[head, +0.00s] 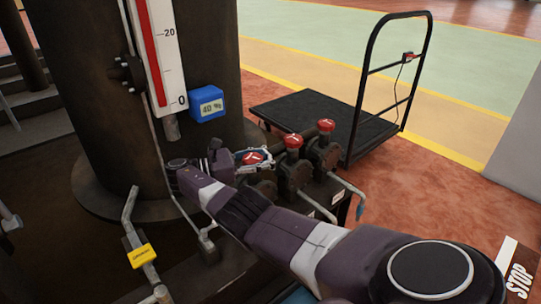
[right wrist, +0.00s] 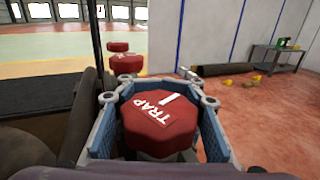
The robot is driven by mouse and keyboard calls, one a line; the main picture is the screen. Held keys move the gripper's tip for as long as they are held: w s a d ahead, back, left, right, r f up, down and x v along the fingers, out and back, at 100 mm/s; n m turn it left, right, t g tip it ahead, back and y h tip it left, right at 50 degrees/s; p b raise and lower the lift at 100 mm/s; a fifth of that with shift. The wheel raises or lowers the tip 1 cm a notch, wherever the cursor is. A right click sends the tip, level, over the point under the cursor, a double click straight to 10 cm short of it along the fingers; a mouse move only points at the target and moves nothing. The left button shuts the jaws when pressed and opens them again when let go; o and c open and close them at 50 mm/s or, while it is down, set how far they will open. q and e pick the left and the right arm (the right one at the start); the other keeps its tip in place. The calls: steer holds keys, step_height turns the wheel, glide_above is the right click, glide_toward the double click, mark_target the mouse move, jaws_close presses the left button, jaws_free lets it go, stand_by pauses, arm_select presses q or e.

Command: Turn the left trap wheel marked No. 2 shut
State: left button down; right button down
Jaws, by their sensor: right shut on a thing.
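My right gripper (head: 254,157) is around the nearest, leftmost of the red wheels in the head view. In the right wrist view, the blue-padded fingers of the right gripper (right wrist: 158,112) are shut on both sides of this red trap wheel (right wrist: 160,132). Its top reads TRAP and bears a white bar mark; I cannot read a No. 2 on it. The same trap wheel (head: 252,158) shows small in the head view, partly hidden by the gripper. Its stem is hidden. My left gripper is not in view.
Two more red wheels (head: 293,140) (head: 326,125) on dark valves stand close to the right. A dark column with a gauge (head: 165,50) and a blue 40 % display (head: 207,105) rises behind. A black cart (head: 320,120) stands beyond. A yellow-tagged lever (head: 142,255) is at lower left.

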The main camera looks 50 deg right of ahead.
stand_by(0.5)
steer(key=c, duration=1.4)
jaws_free()
steer(key=shift+c, duration=0.2)
steer(key=shift+w, duration=0.1)
steer(key=shift+w+a+r, duration=0.15)
steer(key=shift+a+r, duration=0.05)
steer(key=shift+r, duration=0.2)
steer(key=shift+s+d+r, duration=0.15)
steer(key=shift+s+r, duration=0.1)
steer(key=shift+r, duration=0.55)
step_height(320, 180, up, 8)
steer(key=shift+f, duration=0.2)
